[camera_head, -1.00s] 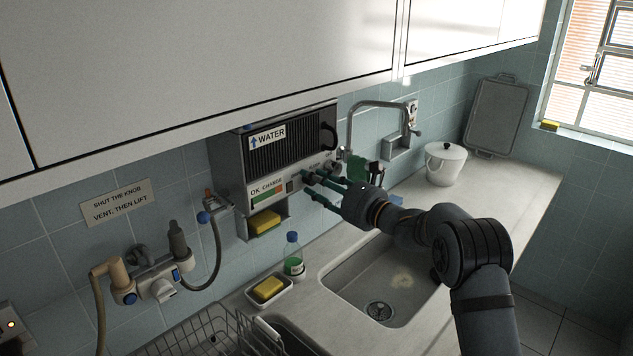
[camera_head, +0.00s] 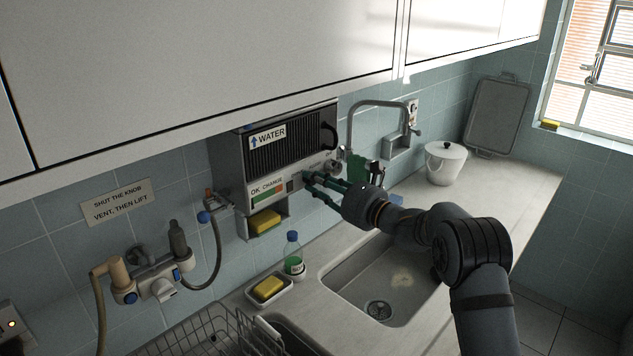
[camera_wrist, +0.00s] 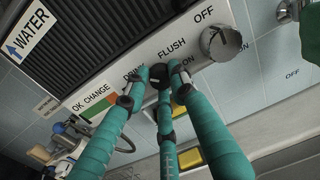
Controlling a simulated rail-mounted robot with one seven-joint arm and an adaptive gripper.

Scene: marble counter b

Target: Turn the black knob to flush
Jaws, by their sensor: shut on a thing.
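The black knob (camera_wrist: 158,72) sits on the front strip of the wall-mounted water unit (camera_head: 290,143), below the labels DRINK and FLUSH. My gripper (camera_wrist: 158,82) has teal fingers and is shut on this knob, with fingertips on both sides of it. In the head view my gripper (camera_head: 309,181) reaches the unit's lower front from the right, and the fingers hide the knob. The fingers cover part of the knob and of the word DRINK. I cannot tell where the knob's pointer faces.
A silver knob (camera_wrist: 221,42) with ON and OFF labels is close on the right. A green and orange indicator (camera_wrist: 100,104) is to the left. Below are a yellow sponge (camera_head: 264,222), a bottle (camera_head: 293,257) and the sink (camera_head: 345,285). A faucet (camera_head: 350,125) stands to the right.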

